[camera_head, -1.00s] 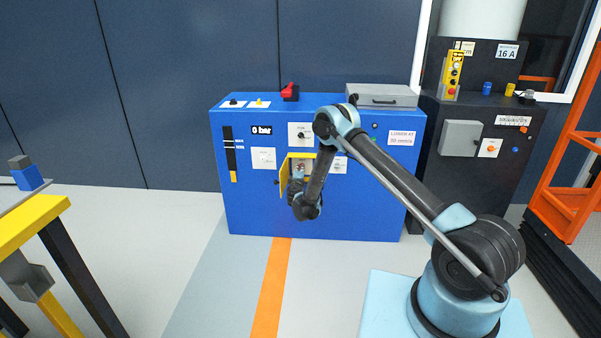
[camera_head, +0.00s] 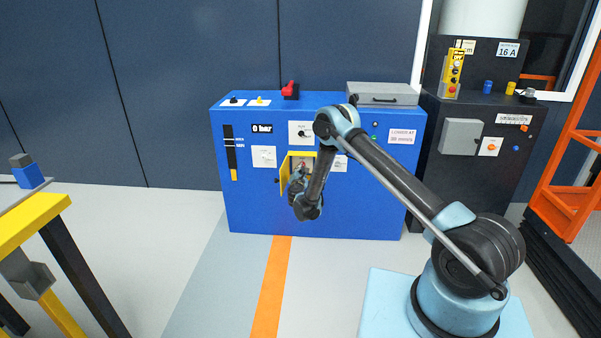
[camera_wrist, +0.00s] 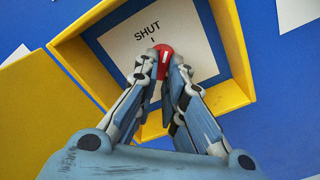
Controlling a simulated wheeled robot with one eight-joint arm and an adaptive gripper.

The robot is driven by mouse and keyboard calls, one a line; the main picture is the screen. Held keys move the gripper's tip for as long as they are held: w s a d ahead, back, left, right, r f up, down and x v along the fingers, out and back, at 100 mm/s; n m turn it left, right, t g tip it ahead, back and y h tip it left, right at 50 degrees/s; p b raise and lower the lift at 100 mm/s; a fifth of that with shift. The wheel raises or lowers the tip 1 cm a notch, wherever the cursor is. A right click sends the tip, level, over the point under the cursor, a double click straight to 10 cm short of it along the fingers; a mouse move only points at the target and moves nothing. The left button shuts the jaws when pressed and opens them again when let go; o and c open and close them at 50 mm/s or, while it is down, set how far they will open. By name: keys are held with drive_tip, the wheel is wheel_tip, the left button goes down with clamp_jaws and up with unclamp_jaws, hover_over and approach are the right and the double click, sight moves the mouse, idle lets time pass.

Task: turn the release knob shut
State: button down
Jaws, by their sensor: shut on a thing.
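The red release knob (camera_wrist: 164,53) sits in a yellow-framed recess in the blue cabinet. In the wrist view a white label behind it reads "SHUT", with a short mark above the knob. A white line shows on the knob's face. My gripper (camera_wrist: 163,66) is shut on the knob, one finger on each side, and the fingers hide part of it. In the head view my gripper (camera_head: 299,177) reaches into the recess, and the knob is too small there to make out clearly.
The recess's yellow frame (camera_wrist: 222,98) closely surrounds my fingers. Its yellow door (camera_wrist: 42,121) stands open at the left. The blue cabinet (camera_head: 255,205) has a red switch (camera_head: 290,90) on top and a "0 bar" display (camera_head: 262,129). A yellow-edged table (camera_head: 35,222) stands at the left.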

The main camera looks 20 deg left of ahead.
drive_tip(key=n, duration=0.4)
drive_tip(key=shift+d+f+n, duration=0.1)
drive_tip(key=shift+f+n, duration=0.05)
drive_tip(key=shift+n, duration=0.15)
drive_tip(key=shift+d+n, duration=0.15)
drive_tip(key=shift+n, duration=1.65)
drive_tip(key=c, duration=1.7)
unclamp_jaws()
drive_tip(key=shift+w, duration=0.1)
drive_tip(key=shift+d, duration=0.1)
